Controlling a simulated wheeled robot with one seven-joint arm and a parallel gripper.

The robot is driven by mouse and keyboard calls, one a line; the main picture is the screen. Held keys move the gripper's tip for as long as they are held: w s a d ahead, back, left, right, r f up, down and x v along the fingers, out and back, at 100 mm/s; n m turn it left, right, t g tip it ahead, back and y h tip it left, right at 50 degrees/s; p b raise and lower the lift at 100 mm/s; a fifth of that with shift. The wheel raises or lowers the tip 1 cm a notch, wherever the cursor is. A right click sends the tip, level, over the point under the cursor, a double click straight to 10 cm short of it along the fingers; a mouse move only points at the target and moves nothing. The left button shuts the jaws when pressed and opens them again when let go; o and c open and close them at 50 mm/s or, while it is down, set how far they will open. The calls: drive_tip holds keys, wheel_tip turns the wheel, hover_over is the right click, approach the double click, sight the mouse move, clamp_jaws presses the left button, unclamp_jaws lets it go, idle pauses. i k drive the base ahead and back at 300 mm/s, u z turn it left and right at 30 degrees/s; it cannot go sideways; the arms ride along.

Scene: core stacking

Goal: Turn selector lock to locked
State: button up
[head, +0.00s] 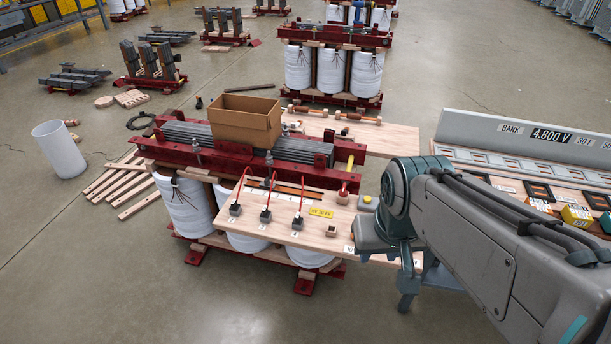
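A pale wooden board (285,237) on the front of the near transformer (185,207) carries three dark terminals with red leads (267,200), a yellow label (321,212) and a small wooden knob (332,231). A red upright piece with a yellow top (347,175) stands at the board's back right. I cannot tell which of these fittings is the selector lock, or its setting.
An open cardboard box (246,121) sits on top of the transformer. A sloped panel marked BANK 4,800 V (535,134) is at right, partly hidden behind my arm. A white bin (60,149) and wooden slats (122,183) are on the floor at left.

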sight(342, 192)
drive_tip(key=u, duration=1.05)
drive_tip(key=i, duration=0.7)
drive_tip(key=z, duration=1.05)
drive_tip(key=i, duration=0.5)
drive_tip(key=z, duration=0.65)
